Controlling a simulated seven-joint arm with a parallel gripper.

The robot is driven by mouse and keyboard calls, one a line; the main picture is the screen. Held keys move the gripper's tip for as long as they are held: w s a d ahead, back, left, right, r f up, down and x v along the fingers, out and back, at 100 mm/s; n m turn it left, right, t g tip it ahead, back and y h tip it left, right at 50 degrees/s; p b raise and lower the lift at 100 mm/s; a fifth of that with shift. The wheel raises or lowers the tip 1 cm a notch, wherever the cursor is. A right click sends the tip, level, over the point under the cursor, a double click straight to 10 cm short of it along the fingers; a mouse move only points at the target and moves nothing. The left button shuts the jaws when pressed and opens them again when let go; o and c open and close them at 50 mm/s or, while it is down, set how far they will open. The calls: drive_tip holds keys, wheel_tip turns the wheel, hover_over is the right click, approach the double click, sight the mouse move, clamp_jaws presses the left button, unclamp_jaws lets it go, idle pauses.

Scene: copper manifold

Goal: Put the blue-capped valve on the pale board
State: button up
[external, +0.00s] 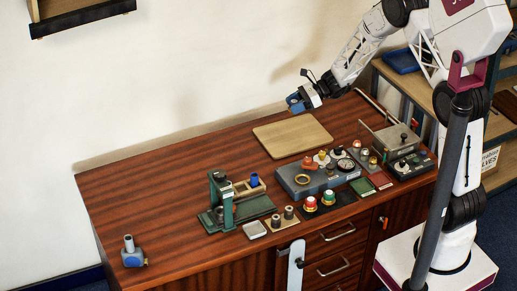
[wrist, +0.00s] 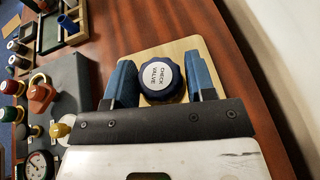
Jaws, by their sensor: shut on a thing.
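The blue-capped valve (wrist: 161,77) is between the blue fingers of my gripper (wrist: 163,82) in the wrist view, its round white label reading "CHECK VALVE". My gripper (external: 296,104) is shut on it, and in the external view it is held up in the air above the table's back part. The valve's body below the cap is hidden in the wrist view. The pale board (external: 292,135) lies flat on the table below the gripper. It also shows behind the valve in the wrist view (wrist: 188,45), with nothing seen resting on it.
A green fixture (external: 222,205) and a small tray with a blue-topped piece (external: 254,180) are to the left. The table's left back is clear.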

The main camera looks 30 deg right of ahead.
hover_over(293, 134)
drive_tip(key=shift+f, duration=3.05)
drive_tip(key=shift+f, duration=1.85)
drive_tip(key=shift+f, duration=0.15)
drive_tip(key=o, duration=1)
drive_tip(key=shift+c, duration=0.2)
drive_tip(key=shift+s+d+r, duration=0.1)
drive_tip(key=shift+d+r, duration=0.1)
drive_tip(key=v, duration=1.1)
drive_tip(key=shift+d+r, duration=0.1)
drive_tip(key=shift+d, duration=0.2)
